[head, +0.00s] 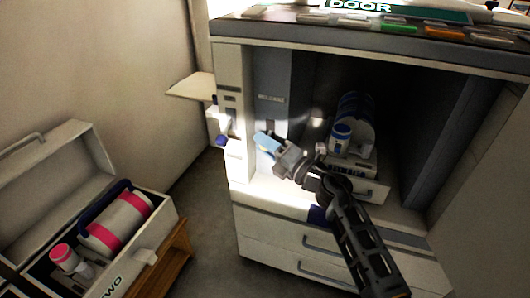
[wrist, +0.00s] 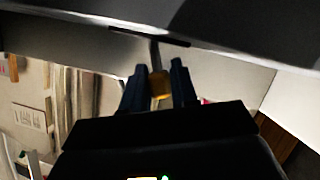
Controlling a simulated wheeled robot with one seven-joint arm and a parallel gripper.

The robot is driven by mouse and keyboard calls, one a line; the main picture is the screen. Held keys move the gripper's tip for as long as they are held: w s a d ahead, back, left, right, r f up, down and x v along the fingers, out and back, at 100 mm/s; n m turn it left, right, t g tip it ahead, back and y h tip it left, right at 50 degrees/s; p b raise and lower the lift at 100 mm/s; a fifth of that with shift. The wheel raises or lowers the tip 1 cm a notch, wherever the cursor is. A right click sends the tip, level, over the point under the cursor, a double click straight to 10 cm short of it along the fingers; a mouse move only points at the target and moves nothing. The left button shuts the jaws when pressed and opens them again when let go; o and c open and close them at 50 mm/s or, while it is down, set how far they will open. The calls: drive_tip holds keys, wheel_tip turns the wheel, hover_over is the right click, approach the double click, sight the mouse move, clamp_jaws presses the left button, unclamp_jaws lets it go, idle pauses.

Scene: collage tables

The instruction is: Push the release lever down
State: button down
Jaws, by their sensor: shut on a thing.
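My gripper (head: 268,143) is at the front left of the open cabinet, by the grey upright panel (head: 272,85). In the wrist view my gripper (wrist: 158,82) is shut on the release lever. The lever has an orange-yellow knob (wrist: 160,88) between the two fingers, and its thin grey stem (wrist: 155,55) runs to a dark slot (wrist: 150,37) in a grey surface.
The cabinet (head: 290,232) has drawers below and a machine with a blue-topped cylinder (head: 341,131) inside. A blue knob (head: 221,140) sticks out at its left side, below a pale shelf (head: 190,87). An open case (head: 150,235) with pink-banded containers stands lower left. Floor shows between.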

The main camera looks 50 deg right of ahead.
drive_tip(key=shift+d+f+n+b, duration=0.1)
drive_tip(key=shift+f+n+b, duration=0.15)
drive_tip(key=shift+n+b, duration=0.15)
drive_tip(key=c, duration=1)
unclamp_jaws()
drive_tip(key=shift+o, duration=0.2)
drive_tip(key=s+f, duration=0.1)
drive_tip(key=s, duration=0.6)
drive_tip(key=shift+s+p, duration=0.35)
drive_tip(key=shift+p, duration=0.1)
drive_tip(key=shift+f, duration=0.1)
